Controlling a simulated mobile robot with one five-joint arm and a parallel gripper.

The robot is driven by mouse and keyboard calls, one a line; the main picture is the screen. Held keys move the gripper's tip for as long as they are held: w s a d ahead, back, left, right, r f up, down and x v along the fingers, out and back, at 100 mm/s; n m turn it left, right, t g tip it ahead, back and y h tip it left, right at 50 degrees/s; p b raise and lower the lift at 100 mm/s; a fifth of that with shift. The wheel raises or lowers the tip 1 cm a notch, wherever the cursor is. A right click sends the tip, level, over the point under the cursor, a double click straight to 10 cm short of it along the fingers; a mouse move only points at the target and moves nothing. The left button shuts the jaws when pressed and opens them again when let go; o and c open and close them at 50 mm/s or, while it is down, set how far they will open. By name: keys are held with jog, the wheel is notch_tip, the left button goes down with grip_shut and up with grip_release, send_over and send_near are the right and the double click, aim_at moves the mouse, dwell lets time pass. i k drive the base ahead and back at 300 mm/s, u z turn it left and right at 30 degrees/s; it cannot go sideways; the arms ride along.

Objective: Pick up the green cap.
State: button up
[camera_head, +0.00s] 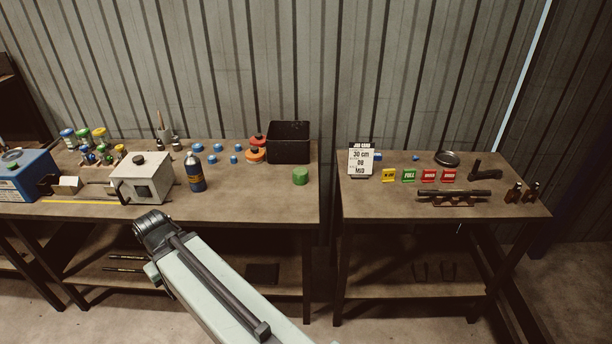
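The green cap (300,176) is a short green cylinder standing upright on the left workbench (270,207), near its right end and in front of a black bin. My arm reaches up from the bottom of the view and ends in a dark joint at the front edge of the left workbench, well to the left of the cap. I cannot make out any gripper fingers, and nothing touches the cap.
The black bin (289,142) and stacked orange and red caps (256,150) stand behind the cap. A dark bottle (195,172) and a grey box (143,178) stand to its left. A gap separates the right workbench (390,207). Bench space around the cap's front is clear.

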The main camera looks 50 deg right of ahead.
aim_at(300, 175)
jog(key=i, duration=1.45)
jog(key=u, duration=0.1)
